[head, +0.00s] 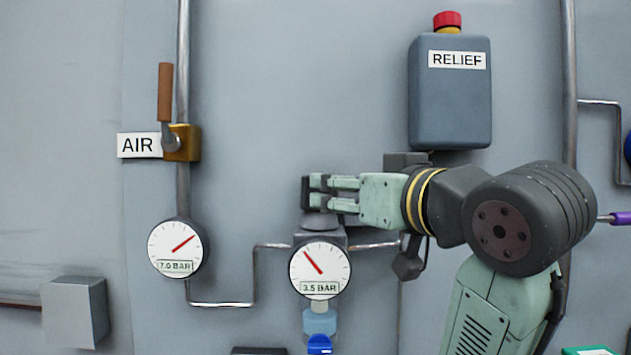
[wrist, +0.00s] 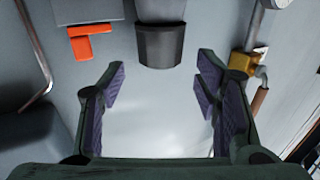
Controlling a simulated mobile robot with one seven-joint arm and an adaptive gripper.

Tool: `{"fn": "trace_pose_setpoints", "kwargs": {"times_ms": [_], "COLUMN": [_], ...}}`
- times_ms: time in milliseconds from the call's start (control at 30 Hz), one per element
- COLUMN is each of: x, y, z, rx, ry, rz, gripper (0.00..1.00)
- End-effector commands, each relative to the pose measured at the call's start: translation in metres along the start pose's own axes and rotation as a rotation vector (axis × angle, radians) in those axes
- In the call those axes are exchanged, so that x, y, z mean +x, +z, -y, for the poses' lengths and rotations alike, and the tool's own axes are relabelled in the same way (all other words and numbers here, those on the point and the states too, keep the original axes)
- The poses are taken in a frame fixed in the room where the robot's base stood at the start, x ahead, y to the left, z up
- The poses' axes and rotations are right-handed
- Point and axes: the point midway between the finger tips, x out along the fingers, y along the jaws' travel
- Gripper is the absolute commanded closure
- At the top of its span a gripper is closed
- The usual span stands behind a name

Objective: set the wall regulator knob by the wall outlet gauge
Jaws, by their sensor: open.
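The wall regulator's dark ribbed knob (wrist: 160,45) shows at the top middle of the wrist view, centred between my fingertips and clear of both. In the head view only its left edge (head: 306,195) shows, above the grey bonnet; my fingers hide the rest. My gripper (head: 330,193) is open at the height of the knob; in the wrist view its purple pads (wrist: 162,82) stand wide apart. I cannot tell how deep the knob lies between them. The outlet gauge (head: 320,270), labelled 3.5 BAR, hangs just below the regulator. Its red needle points up and left.
A second gauge (head: 175,248), labelled 7.0 BAR, is at left; its needle points up and right. Above it is the AIR valve (head: 182,143) with a brown handle. A RELIEF tank (head: 450,100) hangs above my arm. Thin pipes run beside the regulator.

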Motion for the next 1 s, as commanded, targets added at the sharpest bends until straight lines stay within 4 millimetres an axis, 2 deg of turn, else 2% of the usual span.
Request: {"fn": "trace_pose_setpoints", "kwargs": {"times_ms": [200,400,600,833,1000], "x": [0.045,0.073,0.084,0.084,0.084], "y": [-0.003,-0.002,-0.001,0.000,0.000], "z": [0.001,0.000,0.001,0.000,0.000], "rx": [0.003,0.002,0.000,0.000,0.000], "ry": [-0.003,-0.002,-0.001,0.000,-0.001], "rz": [0.003,0.001,-0.001,-0.001,-0.001], "gripper": [0.43,0.43,0.43,0.43,0.54]}}
